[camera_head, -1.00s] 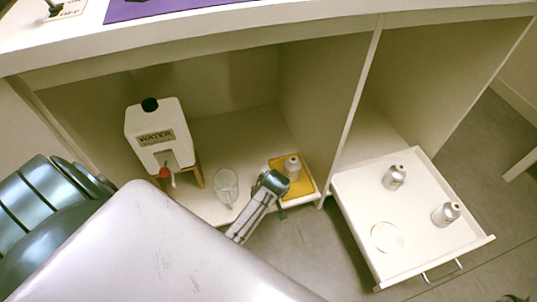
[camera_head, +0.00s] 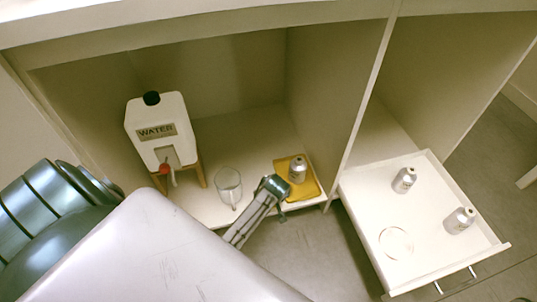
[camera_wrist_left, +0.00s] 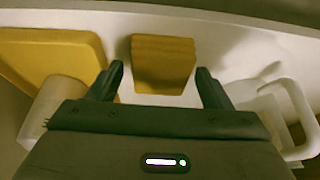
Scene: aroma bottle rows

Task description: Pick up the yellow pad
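The yellow pad (camera_wrist_left: 163,62) is a small block on the white shelf. In the left wrist view it stands ahead of my left gripper (camera_wrist_left: 160,85), between the lines of its two spread fingers. The gripper is open and its fingers do not appear closed on the pad. In the head view my left gripper (camera_head: 270,186) is over the shelf's front edge, just left of a yellow tray (camera_head: 311,189). The pad cannot be made out there; the gripper probably hides it. My right gripper is not in view.
A silver bottle (camera_head: 298,169) stands on the yellow tray. A clear mug (camera_head: 228,187) is left of the gripper, and a water dispenser (camera_head: 158,130) stands further left. The open drawer (camera_head: 437,262) holds two silver bottles (camera_head: 404,180) (camera_head: 459,220) and a clear round dish (camera_head: 396,242).

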